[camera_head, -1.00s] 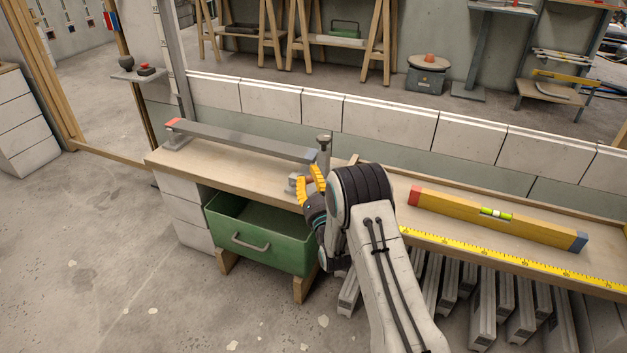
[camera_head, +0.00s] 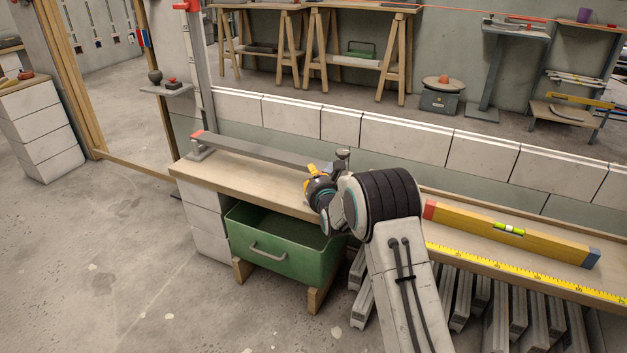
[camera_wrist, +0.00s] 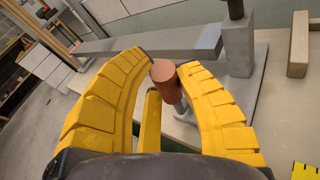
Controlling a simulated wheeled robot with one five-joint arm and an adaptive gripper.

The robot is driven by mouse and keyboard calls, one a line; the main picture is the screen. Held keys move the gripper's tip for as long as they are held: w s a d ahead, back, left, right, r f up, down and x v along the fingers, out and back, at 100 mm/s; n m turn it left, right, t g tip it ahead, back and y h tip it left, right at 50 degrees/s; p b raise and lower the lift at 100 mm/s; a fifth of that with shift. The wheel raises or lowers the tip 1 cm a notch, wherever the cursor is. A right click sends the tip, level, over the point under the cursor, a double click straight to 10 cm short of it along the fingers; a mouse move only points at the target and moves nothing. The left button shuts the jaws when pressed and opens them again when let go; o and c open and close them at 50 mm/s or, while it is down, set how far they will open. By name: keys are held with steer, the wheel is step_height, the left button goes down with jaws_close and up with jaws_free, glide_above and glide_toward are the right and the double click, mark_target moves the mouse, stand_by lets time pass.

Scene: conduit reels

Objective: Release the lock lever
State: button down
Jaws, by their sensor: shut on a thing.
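The lock lever's copper-brown grip (camera_wrist: 166,78) shows in the wrist view, on a short grey stem by a grey metal block (camera_wrist: 238,48). My gripper (camera_wrist: 167,66) has its yellow fingers closed around the grip, one on each side, with the grip's rounded end towards the camera. In the head view my gripper (camera_head: 318,172) is at the right end of a long grey bar (camera_head: 255,149), beside a dark-topped post (camera_head: 343,156). My arm hides the lever there.
The wooden bench (camera_head: 230,178) carries the bar and, to the right, a yellow spirit level (camera_head: 510,232) and a yellow tape measure (camera_head: 525,272). An open green drawer (camera_head: 285,258) juts out below my gripper. Free floor lies at the left.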

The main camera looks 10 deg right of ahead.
steer(key=shift+f, duration=0.15)
steer(key=shift+d, duration=0.1)
stand_by(0.3)
steer(key=c, duration=1.3)
jaws_free()
steer(key=o, duration=0.5)
steer(key=shift+c, duration=0.2)
steer(key=shift+s, duration=0.1)
steer(key=s+r, duration=0.2)
steer(key=s, duration=0.9)
steer(key=shift+s+r, duration=0.25)
steer(key=shift+r, duration=0.1)
steer(key=shift+o, duration=0.2)
steer(key=shift+d, duration=0.1)
